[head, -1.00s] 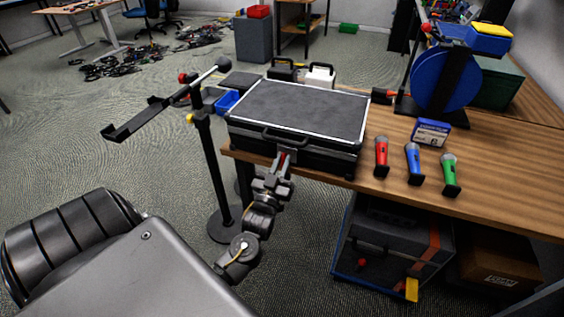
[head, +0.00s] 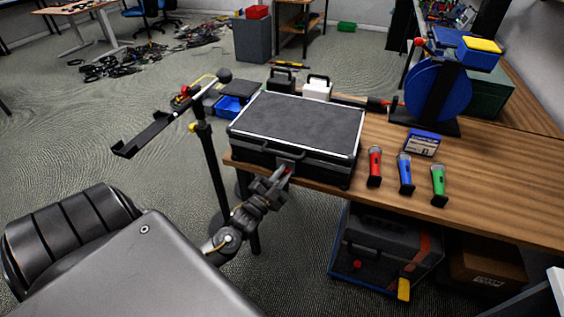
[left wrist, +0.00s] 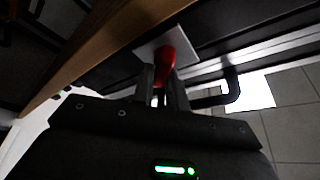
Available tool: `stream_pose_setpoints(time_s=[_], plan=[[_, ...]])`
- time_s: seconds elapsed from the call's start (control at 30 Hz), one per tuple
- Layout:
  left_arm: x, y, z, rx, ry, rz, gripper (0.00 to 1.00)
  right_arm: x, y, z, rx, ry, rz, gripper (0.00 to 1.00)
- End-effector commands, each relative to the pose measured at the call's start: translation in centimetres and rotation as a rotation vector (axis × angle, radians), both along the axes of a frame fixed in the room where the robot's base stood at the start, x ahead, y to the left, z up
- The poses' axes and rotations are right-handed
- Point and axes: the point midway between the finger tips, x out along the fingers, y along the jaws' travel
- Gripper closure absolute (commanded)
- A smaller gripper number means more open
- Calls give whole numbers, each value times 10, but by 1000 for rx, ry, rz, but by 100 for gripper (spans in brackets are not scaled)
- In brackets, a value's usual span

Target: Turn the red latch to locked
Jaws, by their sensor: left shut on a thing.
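The red latch (left wrist: 166,66) sits on a pale plate (left wrist: 180,45) on the front of the black case in the left wrist view. Only a small red part of the latch (head: 289,168) shows in the head view. The black case (head: 300,122) lies closed on the table's left end. My left gripper (left wrist: 164,86) is shut on the red latch, with a finger on either side of it. In the head view the left gripper (head: 283,173) is at the case's front face. The latch's exact angle is hard to tell. My right gripper is not in view.
Red (head: 374,166), blue (head: 405,172) and green (head: 438,185) microphones stand on the table (head: 500,195) right of the case. A blue cable reel (head: 437,95) is behind them. A black stand (head: 207,165) rises left of the case. A dark case (head: 385,250) sits below the table.

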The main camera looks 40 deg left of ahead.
Motion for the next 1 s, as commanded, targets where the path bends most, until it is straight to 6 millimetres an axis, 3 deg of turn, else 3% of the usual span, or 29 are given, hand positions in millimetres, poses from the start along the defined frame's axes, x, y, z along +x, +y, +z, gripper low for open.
stream_pose_setpoints(time_s=[0.03, 0.5, 1.0], plan=[[0, 0, 5, 44, 18, -2, 100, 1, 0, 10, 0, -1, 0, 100], [1, -1, 2, 447, 157, -2, 100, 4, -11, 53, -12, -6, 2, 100], [1, -2, -4, 687, 241, -1, 100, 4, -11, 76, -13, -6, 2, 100]])
